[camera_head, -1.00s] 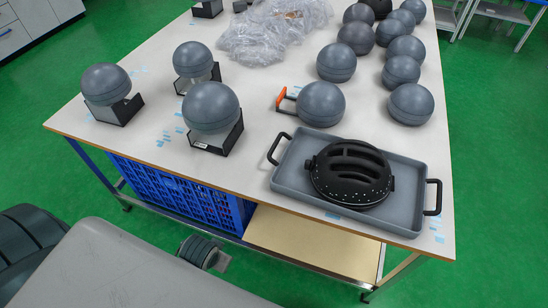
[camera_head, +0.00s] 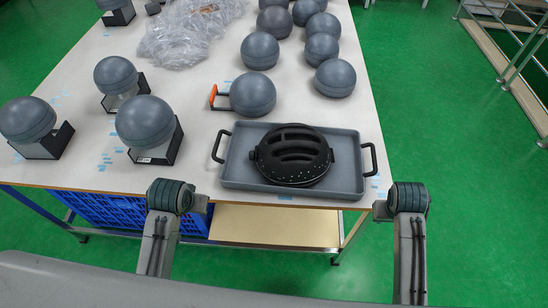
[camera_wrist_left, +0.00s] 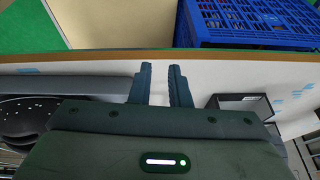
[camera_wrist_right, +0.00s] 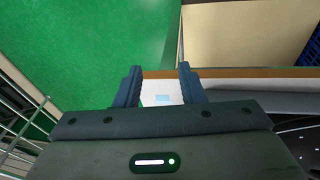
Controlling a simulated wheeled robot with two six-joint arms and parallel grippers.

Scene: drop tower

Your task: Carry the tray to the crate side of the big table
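The grey tray (camera_head: 235,177) lies on the near right corner of the big table (camera_head: 205,100), with black handles at both ends. A black slotted helmet-like object (camera_head: 293,155) sits in it. My left gripper (camera_head: 204,203) is at the table's near edge, left of and below the tray's left handle; it is open and empty, with a narrow gap between its fingers in the left wrist view (camera_wrist_left: 161,85). My right gripper (camera_head: 380,209) is just off the tray's near right corner, open and empty in the right wrist view (camera_wrist_right: 158,85). Neither visibly touches a handle.
A blue crate (camera_head: 105,212) stands under the table at left. Grey balls in black holders (camera_head: 147,122) stand left of the tray. A ball with an orange-ended handle (camera_head: 252,94) is just behind it. Clear plastic wrap (camera_head: 190,35) lies farther back. Green floor is open at right.

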